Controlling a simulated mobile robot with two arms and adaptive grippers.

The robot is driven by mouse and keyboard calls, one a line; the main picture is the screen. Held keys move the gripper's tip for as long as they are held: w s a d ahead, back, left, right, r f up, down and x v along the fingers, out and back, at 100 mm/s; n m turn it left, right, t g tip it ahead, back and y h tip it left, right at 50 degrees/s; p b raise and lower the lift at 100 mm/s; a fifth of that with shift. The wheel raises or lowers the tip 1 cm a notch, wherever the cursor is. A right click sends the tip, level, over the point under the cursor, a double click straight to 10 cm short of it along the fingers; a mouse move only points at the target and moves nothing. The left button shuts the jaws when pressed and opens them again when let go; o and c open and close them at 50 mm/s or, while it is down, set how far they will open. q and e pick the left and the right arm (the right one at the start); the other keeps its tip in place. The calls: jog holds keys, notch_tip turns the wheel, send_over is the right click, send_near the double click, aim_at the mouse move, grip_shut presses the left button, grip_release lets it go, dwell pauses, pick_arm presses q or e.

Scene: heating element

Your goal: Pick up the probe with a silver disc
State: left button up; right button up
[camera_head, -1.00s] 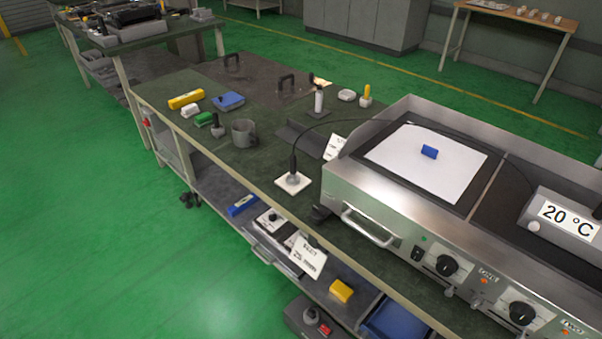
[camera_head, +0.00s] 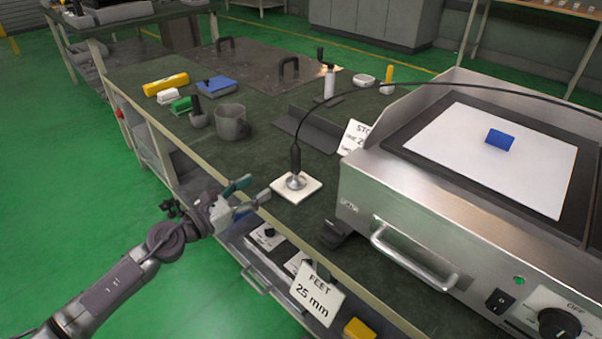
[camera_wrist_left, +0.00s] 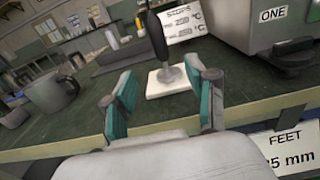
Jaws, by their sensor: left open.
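The probe (camera_head: 295,160) has a black handle and a silver disc at its foot. It stands upright on a white square pad (camera_head: 309,194) on the green bench, left of the griddle. A black cable runs from its top to the right, over the griddle. My left gripper (camera_head: 257,190) is open and empty at the bench's front edge, just left of the pad and apart from the probe. In the left wrist view the probe (camera_wrist_left: 156,36) stands beyond the open fingers, between their tips; its upper end is cut off. My right gripper is not in view.
The steel griddle (camera_head: 400,230) with its front handle stands right of the probe. A grey mug (camera_head: 232,122) and a dark angle bar (camera_head: 308,132) stand behind. A "STOPS" card (camera_head: 355,137) leans by the griddle. A "FEET 25 mm" card (camera_head: 316,294) hangs below the bench edge.

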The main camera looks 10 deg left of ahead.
aim_at(292, 166)
pick_arm(q)
jog(key=x, duration=0.7)
jog(key=shift+w+d+p, duration=0.1)
jog(key=shift+w+p, duration=0.15)
jog(key=shift+p, duration=0.1)
jog(key=shift+w+d, duration=0.35)
jog(key=shift+w, duration=0.1)
jog(key=shift+w+d, duration=0.2)
jog(key=shift+w, duration=0.15)
jog(key=x, duration=0.3)
jog(key=shift+w+d+b, duration=0.25)
jog(key=shift+w+b, duration=0.05)
jog(key=shift+w, duration=0.05)
jog(key=shift+w+d, duration=0.2)
jog(key=shift+w, duration=0.1)
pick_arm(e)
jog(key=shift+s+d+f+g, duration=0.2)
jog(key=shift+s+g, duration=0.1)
pick_arm(q)
jog(key=shift+c, duration=0.2)
grip_shut()
